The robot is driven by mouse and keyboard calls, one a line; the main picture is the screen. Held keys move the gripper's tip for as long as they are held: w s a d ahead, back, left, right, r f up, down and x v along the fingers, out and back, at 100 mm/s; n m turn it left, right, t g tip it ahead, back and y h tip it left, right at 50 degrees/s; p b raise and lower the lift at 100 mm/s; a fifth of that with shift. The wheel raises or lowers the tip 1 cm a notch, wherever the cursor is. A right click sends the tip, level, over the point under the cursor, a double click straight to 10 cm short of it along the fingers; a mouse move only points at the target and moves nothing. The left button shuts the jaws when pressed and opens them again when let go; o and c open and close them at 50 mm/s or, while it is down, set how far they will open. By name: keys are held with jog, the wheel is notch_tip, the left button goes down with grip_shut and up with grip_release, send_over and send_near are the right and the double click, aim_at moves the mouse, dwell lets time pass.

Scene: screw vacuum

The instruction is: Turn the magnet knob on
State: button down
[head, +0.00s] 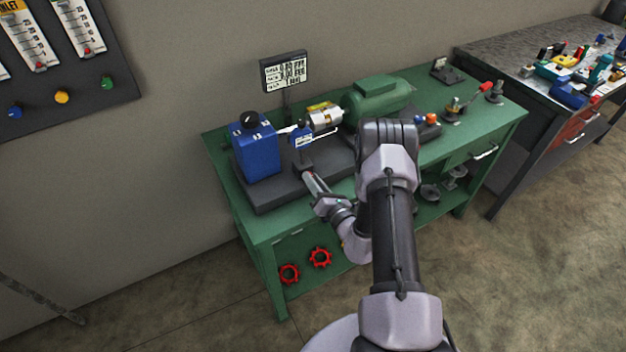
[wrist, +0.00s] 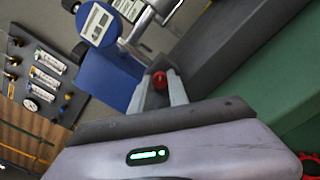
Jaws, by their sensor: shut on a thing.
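The magnet knob (wrist: 159,80) is a small red knob on a dark block in the wrist view. My gripper (wrist: 163,89) has its two grey fingers on either side of the knob and is shut on it. In the head view my gripper (head: 310,178) reaches from the front to the dark magnetic base (head: 302,164) below a blue gauge with a white display (head: 302,138). The gauge also shows in the wrist view (wrist: 98,24). The knob's marking and its turn position cannot be made out.
The green bench (head: 222,150) carries a blue block (head: 257,152) left of the gauge and a green motor (head: 378,98) behind my arm. A small display (head: 285,72) stands at the back. Red handwheels (head: 320,257) hang on the bench's front. A second table (head: 480,62) stands right.

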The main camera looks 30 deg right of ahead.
dwell(0.3)
jog(key=c, duration=1.3)
grip_release()
jog(key=shift+o, duration=0.2)
